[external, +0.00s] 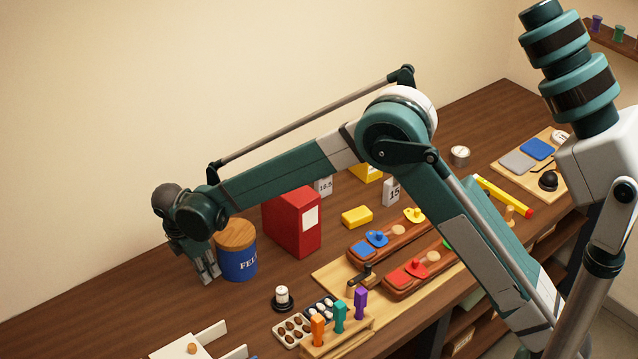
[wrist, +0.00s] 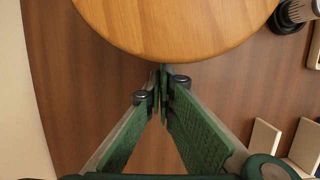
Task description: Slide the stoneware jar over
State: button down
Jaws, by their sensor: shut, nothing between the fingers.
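The stoneware jar (external: 238,264) is blue with a round wooden lid and partly visible white lettering. It stands upright on the wooden table in the external view. Its lid (wrist: 180,22) fills the top middle of the wrist view and hides the jar's body there. My gripper (external: 211,278) points down just left of the jar, low near the table. In the wrist view my gripper (wrist: 162,76) has its fingertips together, empty, close to the lid's near edge. I cannot tell whether the fingers touch the jar.
A red box file (external: 288,222) stands behind and right of the jar. The wall is behind. Bare table (external: 100,310) lies to the left.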

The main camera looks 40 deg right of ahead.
aim_at(201, 286)
jog(key=shift+a, duration=0.5)
jog(key=a, duration=0.3)
jog(key=v, duration=1)
jog(key=shift+p, duration=0.3)
jog(key=shift+d, duration=0.1)
